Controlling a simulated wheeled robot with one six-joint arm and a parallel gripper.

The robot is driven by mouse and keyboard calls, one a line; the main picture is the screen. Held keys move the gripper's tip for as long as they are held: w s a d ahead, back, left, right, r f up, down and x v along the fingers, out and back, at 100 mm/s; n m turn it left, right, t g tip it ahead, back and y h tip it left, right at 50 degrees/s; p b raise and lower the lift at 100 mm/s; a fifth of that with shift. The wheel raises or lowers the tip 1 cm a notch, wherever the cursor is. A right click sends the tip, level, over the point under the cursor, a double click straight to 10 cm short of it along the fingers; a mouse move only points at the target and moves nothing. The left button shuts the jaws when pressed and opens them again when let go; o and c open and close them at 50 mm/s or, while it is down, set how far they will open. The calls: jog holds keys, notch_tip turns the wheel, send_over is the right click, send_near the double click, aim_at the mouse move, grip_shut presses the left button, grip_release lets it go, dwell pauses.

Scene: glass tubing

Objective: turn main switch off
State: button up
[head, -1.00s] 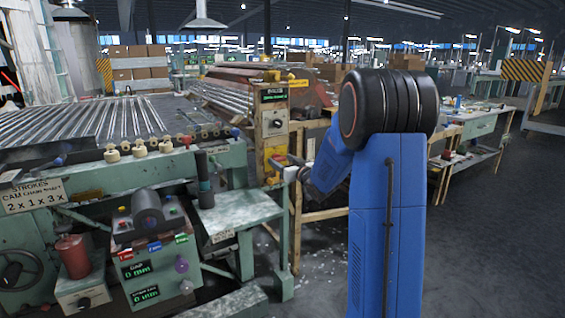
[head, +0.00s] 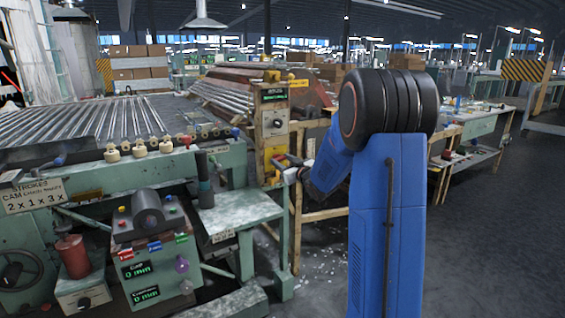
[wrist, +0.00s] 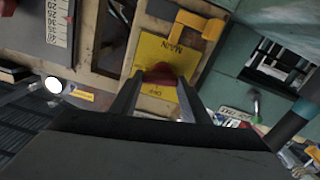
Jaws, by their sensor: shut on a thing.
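The main switch is a yellow plate (wrist: 152,52) lettered MAIN, with a red handle (wrist: 161,74) at its middle. In the head view the yellow switch plate (head: 271,155) sits low on the front of a tan control post, just left of my gripper (head: 285,171). In the wrist view my gripper (wrist: 161,83) has its two dark fingers on either side of the red handle and is shut on it. Lettering below the handle seems to read OFF, partly hidden by the handle and fingers. The handle's exact angle is hard to tell.
The tan post (head: 272,108) carries a green display and a round knob above the switch. A green side table (head: 240,210) stands left of it, and a control box (head: 150,250) with buttons and displays further left. Open floor lies right of my arm.

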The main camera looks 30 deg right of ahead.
jog(key=n, duration=0.8)
jog(key=shift+a, duration=0.15)
jog(key=n, duration=0.4)
jog(key=shift+a, duration=0.1)
jog(key=shift+f+n, duration=0.15)
jog(key=shift+n, duration=1.65)
jog(key=o, duration=1)
jog(key=shift+o, duration=0.2)
